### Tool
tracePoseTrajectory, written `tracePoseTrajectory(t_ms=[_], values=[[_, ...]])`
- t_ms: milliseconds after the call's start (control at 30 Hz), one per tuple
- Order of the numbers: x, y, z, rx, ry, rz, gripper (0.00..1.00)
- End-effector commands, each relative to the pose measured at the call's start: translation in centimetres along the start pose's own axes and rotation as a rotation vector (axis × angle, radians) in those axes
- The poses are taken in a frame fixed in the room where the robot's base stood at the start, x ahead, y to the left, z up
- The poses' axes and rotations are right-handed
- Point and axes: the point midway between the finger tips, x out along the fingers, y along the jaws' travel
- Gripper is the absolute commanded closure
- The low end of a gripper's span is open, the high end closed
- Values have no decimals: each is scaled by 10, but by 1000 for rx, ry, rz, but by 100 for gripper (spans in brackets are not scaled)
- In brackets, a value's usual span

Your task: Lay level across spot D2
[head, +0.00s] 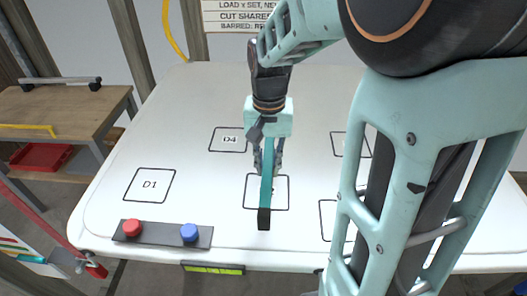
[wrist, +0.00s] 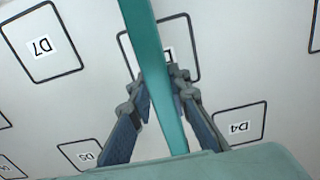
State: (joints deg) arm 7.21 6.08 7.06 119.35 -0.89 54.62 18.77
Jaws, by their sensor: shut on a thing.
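The level, a long teal bar with a black end (head: 264,218), is held over the white table (head: 205,90) and points toward its front edge. It also crosses the wrist view as a teal strip (wrist: 150,60). My gripper (head: 268,165) is shut on it; its fingers (wrist: 160,110) sit on either side of the bar. The bar lies over an outlined square (head: 282,205) to the right of D1 (head: 150,185). The bar hides most of that square's label, so I cannot read it as D2. I cannot tell whether the bar touches the table.
A dark strip with a red button (head: 132,227) and a blue button (head: 189,232) lies at the front left. D4 (head: 228,140) is an empty square behind. A wooden bench (head: 60,110) stands left. My arm hides much of the table's right side.

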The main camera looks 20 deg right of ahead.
Motion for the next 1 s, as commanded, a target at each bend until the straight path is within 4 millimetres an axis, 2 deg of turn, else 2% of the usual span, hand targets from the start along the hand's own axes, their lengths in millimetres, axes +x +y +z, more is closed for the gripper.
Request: tracePoseTrajectory(t_ms=[267,700,1000], values=[[10,0,0,-9,0,0,100],[52,0,0,-8,0,0,100],[56,0,0,-8,1,0,100]])
